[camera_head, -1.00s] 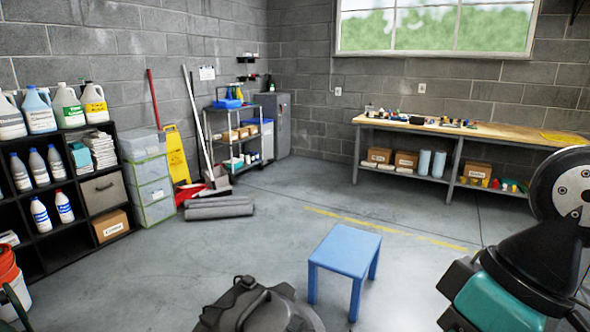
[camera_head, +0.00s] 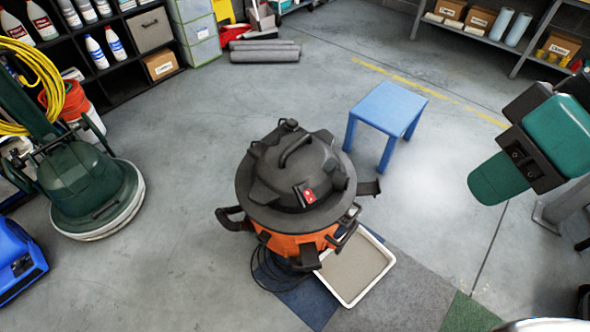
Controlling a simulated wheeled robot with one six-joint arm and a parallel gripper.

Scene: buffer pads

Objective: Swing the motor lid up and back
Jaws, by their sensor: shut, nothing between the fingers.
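A wet/dry vacuum stands upright on the floor in the middle of the head view. Its black motor lid (camera_head: 262,186) sits level on the orange drum (camera_head: 288,245). The lid has a raised carry handle (camera_head: 297,147) on top and a red switch plate (camera_head: 308,195) on its front right. Black latch or handle parts stick out around the rim, one at the right (camera_head: 369,187) and one at the left (camera_head: 228,218). A teal and black part of my arm shows at the right, apart from the vacuum. My gripper's fingers are not in view.
A blue stool (camera_head: 390,104) stands close behind the vacuum to the right. A white-rimmed tray (camera_head: 352,302) lies at its front right, beside carpet tiles (camera_head: 405,291). A dark cord lies at its base. A green floor machine (camera_head: 92,190) stands at the left, with clear floor between.

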